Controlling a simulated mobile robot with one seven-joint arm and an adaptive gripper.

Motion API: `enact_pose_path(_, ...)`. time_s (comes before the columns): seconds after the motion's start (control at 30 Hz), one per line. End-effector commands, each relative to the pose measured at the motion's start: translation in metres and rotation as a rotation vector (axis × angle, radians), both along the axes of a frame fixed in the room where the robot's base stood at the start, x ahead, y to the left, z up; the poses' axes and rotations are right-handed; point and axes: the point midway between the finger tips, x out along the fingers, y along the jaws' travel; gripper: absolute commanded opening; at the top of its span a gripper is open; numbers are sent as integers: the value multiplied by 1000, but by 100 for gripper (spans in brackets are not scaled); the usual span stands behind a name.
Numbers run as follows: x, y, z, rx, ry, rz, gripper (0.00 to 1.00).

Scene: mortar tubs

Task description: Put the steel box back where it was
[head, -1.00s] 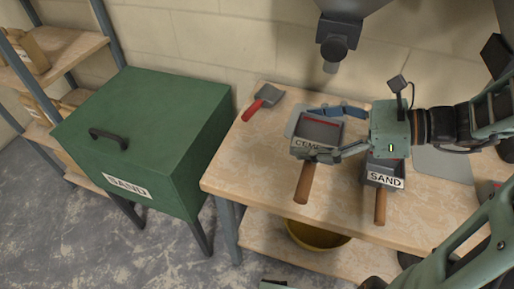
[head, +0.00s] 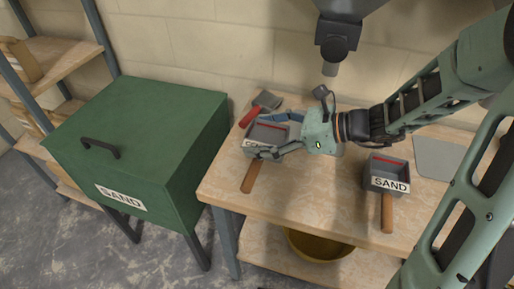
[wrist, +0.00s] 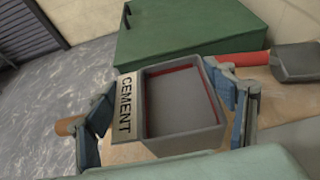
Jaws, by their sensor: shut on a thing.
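The steel box marked CEMENT (head: 268,132) is grey with a red line inside and a wooden handle. My gripper (head: 259,136) is shut on it, one finger on each side, over the left part of the workbench (head: 310,200). In the wrist view the CEMENT box (wrist: 182,105) looks empty and sits between the two fingers. Whether its base touches the bench I cannot tell. A second grey box marked SAND (head: 387,170), also with a wooden handle, stands on the bench to the right.
A red-handled scoop (head: 262,105) lies close behind the held box; it also shows in the wrist view (wrist: 295,62). A green SAND bin (head: 140,145) stands left of the bench. A grey plate (head: 440,158) lies at the right. A spout (head: 330,55) hangs above. A yellow tub (head: 320,245) is below.

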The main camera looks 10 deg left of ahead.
Motion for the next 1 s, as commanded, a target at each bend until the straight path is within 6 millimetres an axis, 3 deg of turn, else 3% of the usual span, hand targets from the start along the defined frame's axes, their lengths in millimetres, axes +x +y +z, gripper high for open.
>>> enact_pose_path(0.27,7,12,-16,4,1,3,26)
enact_pose_path(0.47,7,12,-45,2,1,1,26)
enact_pose_path(0.83,7,11,-48,2,-1,1,26)
enact_pose_path(0.87,7,11,-49,0,-1,0,77)
enact_pose_path(1.0,7,11,-48,0,-1,0,93)
